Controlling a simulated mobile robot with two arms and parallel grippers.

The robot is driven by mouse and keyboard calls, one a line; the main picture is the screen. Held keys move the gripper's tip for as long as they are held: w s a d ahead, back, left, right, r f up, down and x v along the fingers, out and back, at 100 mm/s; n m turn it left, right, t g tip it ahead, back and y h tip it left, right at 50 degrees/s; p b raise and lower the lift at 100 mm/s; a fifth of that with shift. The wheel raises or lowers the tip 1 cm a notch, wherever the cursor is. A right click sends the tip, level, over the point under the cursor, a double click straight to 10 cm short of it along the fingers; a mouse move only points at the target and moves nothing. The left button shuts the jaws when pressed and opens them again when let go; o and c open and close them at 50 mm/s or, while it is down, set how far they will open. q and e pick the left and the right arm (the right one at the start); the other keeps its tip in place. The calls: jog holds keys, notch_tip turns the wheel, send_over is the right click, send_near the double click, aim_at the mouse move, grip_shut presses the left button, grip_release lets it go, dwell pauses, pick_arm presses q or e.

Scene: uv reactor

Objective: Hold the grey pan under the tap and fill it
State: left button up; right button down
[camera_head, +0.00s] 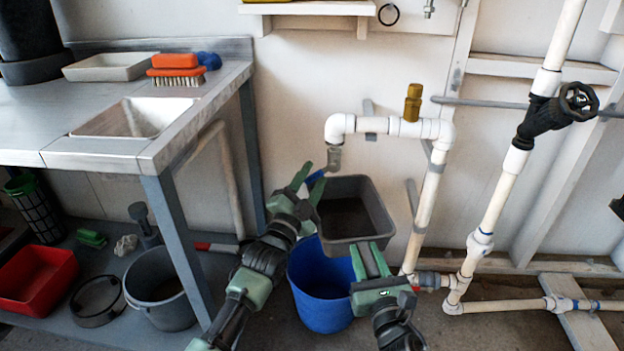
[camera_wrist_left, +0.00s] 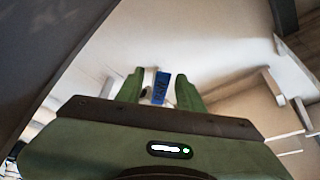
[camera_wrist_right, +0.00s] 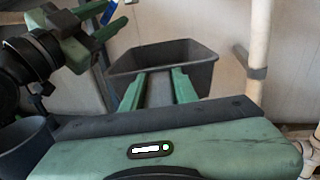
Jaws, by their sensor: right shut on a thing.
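The grey pan (camera_head: 382,218) is held over the blue bucket, its open top facing up and its dark inside showing no clear water. My right gripper (camera_head: 369,258) is shut on the pan's near wall; the pan also shows in the right wrist view (camera_wrist_right: 200,72). The tap (camera_head: 334,158) points down from the white pipe, near the pan's back left corner. No stream shows. Its blue lever (camera_head: 314,179) lies by my left gripper (camera_head: 308,180). In the left wrist view, the lever (camera_wrist_left: 161,86) appears between the open fingers, with gaps on both sides.
A blue bucket (camera_head: 316,310) stands on the floor below the pan. A white pipe (camera_head: 430,200) rises just right of the pan. A steel sink table (camera_head: 60,115) stands left, with a grey bucket (camera_head: 150,270) and a red tub (camera_head: 38,278) beneath it.

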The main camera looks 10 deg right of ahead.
pick_arm(q)
jog(key=v, duration=1.2)
jog(key=shift+f, duration=0.1)
dwell(6.7)
